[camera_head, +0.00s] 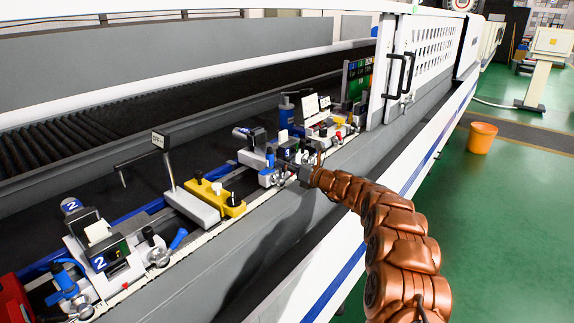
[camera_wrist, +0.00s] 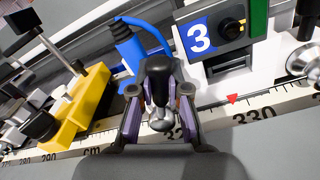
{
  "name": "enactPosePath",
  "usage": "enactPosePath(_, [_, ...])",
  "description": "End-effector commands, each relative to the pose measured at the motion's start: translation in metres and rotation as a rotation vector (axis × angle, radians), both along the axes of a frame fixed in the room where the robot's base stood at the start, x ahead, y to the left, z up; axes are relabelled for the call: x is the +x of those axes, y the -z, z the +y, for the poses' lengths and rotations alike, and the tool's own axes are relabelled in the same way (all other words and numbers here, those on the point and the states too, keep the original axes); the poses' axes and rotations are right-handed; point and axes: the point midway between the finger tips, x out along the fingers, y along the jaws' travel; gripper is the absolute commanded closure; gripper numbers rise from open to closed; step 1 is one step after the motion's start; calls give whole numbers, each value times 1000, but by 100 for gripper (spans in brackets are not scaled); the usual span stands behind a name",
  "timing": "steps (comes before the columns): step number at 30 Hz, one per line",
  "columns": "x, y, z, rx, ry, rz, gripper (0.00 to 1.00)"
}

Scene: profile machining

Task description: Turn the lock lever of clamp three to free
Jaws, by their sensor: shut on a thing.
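Clamp three (camera_wrist: 235,75) has a white body and a blue plate with a white 3. In the head view it stands mid-row on the rail (camera_head: 288,153), small and partly hidden. In the wrist view its lock lever (camera_wrist: 158,78) is a black handle over a bright metal knob, beside the white base and in front of a blue handle (camera_wrist: 130,48). My gripper (camera_wrist: 158,100) has its two fingers shut on the black lever, one on each side. In the head view my gripper (camera_head: 306,174) reaches the front edge of clamp three; its fingers are too small there to make out.
A yellow block (camera_wrist: 82,112) with black knobs stands left of the lever; it also shows in the head view (camera_head: 215,197). Clamp two (camera_head: 105,258) is nearer, at lower left. A scale (camera_wrist: 225,118) runs along the rail's front. A white door (camera_head: 398,65) stands beyond.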

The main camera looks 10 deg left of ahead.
Motion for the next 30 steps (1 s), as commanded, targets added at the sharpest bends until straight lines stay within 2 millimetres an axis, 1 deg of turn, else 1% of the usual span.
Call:
enactPosePath(1, [-1, -1, 2, 0, -3, -1, 83])
enactPosePath(8, [0, -1, 0, 1, -1, -2, 59])
enactPosePath(17, [0, 0, -1, -1, 1, -1, 58])
enactPosePath(20, [-2, 0, -5, -1, 2, 0, 58])
enactPosePath(23, [-5, 0, -13, -1, 3, 1, 58])
enactPosePath(27, [-16, -1, -27, 2, 2, 1, 58])
enactPosePath(30, [-24, -2, -43, 2, 5, 1, 58])
